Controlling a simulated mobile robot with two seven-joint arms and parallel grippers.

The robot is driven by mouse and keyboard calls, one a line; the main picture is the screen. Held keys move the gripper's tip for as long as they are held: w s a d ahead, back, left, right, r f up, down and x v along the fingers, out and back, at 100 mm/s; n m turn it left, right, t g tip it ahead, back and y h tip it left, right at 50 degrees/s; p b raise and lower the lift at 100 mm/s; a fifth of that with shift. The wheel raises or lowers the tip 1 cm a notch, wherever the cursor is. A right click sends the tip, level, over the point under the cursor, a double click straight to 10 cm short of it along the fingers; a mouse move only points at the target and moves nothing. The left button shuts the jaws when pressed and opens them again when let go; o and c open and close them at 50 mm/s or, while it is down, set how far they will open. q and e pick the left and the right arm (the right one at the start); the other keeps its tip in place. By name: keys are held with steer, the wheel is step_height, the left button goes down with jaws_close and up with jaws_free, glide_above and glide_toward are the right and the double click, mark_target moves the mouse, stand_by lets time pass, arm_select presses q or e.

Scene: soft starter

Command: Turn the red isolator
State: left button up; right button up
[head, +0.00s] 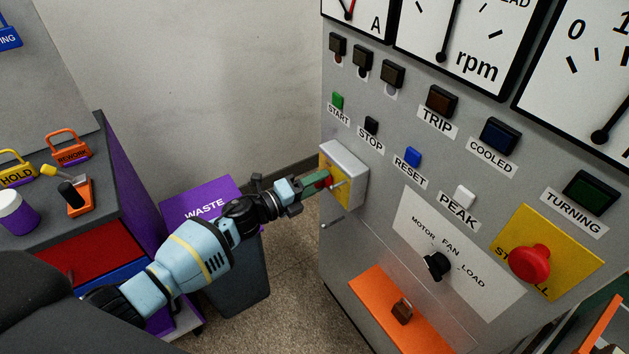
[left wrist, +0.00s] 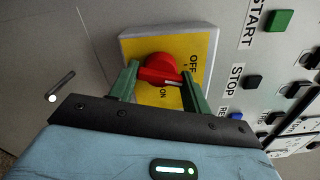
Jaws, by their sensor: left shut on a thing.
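The red isolator (left wrist: 160,70) is a rotary handle on a yellow plate (left wrist: 203,50) marked OFF and ON, set on a grey box at the left edge of the panel. In the head view the red isolator (head: 325,181) is mostly hidden behind my gripper's fingers. My left gripper (head: 317,184) reaches it from the left. In the left wrist view its green fingers (left wrist: 158,85) stand on either side of the red handle and are shut on it. The handle's white mark points toward the lower right in that view. My right gripper is not in view.
A purple-lidded waste bin (head: 203,207) stands below my left arm. A cluttered bench (head: 110,150) is at the left.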

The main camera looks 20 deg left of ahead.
arm_select(q)
steer(key=n+p, duration=0.1)
steer(key=n, duration=0.2)
steer(key=shift+n, duration=0.4)
stand_by(0.4)
steer(key=o, duration=0.7)
steer(key=shift+o, duration=0.2)
steer(key=v, duration=0.7)
steer(key=shift+s+a, duration=0.25)
steer(key=shift+s, duration=0.1)
